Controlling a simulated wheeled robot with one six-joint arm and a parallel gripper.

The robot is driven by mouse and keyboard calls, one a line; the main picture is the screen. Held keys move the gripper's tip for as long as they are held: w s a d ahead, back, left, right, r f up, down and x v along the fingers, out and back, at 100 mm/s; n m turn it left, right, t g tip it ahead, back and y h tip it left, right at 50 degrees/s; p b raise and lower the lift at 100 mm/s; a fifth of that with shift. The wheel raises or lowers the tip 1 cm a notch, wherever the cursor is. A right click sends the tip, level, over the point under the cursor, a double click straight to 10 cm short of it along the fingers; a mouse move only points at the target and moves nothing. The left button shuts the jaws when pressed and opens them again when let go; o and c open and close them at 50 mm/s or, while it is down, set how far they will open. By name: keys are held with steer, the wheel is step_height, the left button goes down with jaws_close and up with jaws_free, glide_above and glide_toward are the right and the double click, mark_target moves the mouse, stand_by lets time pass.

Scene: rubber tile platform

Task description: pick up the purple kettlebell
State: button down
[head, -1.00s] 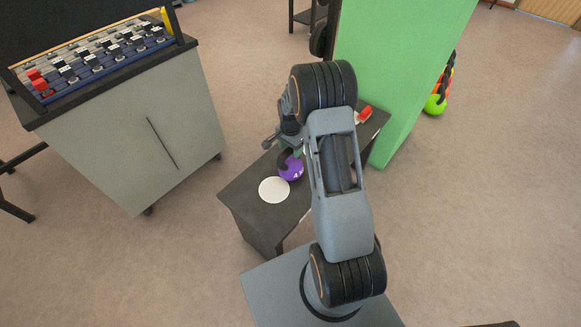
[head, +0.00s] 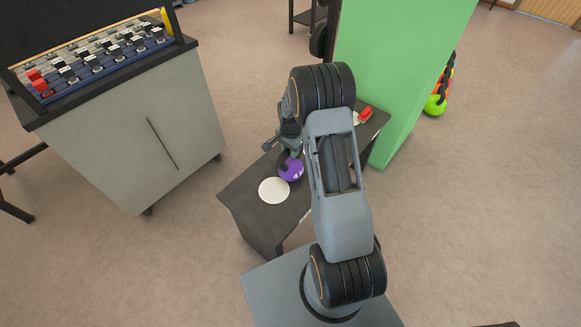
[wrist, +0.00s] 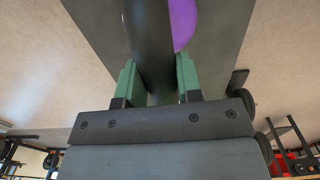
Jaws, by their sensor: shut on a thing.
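The purple kettlebell (head: 291,170) is on or just above the dark platform (head: 238,190), beside a white disc (head: 273,190); I cannot tell if its base touches. My gripper (head: 287,152) is at the kettlebell, partly hidden by my arm. In the wrist view, the green fingers of my gripper (wrist: 154,82) stand on both sides of the kettlebell's thick black handle (wrist: 150,40), shut on it. Part of the purple body (wrist: 183,22) shows at the top of that view.
A red object (head: 365,113) lies at the platform's far end, next to a tall green panel (head: 400,70). A grey cabinet (head: 130,130) with a rack of small weights on top stands at the left. Open floor lies between cabinet and platform.

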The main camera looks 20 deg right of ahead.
stand_by(0.3)
steer(key=shift+w+d+r, duration=0.1)
steer(key=shift+w+r, duration=0.15)
